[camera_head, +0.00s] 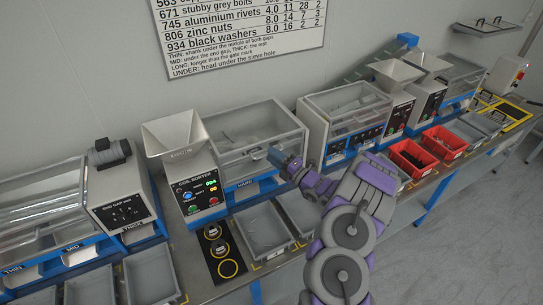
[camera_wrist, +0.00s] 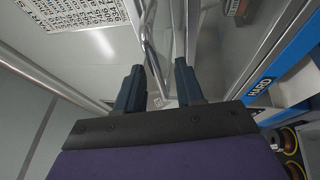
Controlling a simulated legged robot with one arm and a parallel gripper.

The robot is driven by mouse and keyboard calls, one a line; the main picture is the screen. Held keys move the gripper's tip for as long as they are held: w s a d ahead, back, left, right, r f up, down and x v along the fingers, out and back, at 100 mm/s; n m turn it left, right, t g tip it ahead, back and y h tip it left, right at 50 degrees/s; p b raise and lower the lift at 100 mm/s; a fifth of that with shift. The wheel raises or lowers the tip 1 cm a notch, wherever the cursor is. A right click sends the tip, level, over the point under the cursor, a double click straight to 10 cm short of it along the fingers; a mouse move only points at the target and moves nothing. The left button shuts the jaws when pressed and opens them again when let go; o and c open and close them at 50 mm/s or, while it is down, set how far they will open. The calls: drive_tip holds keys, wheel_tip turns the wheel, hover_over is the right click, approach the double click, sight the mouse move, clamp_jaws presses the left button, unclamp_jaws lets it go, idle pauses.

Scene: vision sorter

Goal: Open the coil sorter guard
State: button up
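Grey trays (camera_head: 263,232) and a black plate with yellow rings (camera_head: 220,250) lie in front of the sorter. A second clear-covered machine (camera_head: 345,105) stands close on the right, with red bins (camera_head: 412,158) before it. Another covered machine (camera_head: 40,215) is at left.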

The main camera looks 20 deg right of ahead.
drive_tip(key=shift+w+a+r, duration=0.25)
drive_tip(key=shift+w+a, duration=0.45)
drive_tip(key=shift+a, duration=0.3)
drive_tip(key=shift+d, duration=0.45)
drive_tip(key=shift+d+f, duration=0.1)
drive_tip(key=shift+d, duration=0.2)
drive_tip(key=c, duration=0.3)
drive_tip(key=shift+a, duration=0.25)
drive_tip(key=c, duration=0.3)
drive_tip(key=shift+a, duration=0.2)
clamp_jaws()
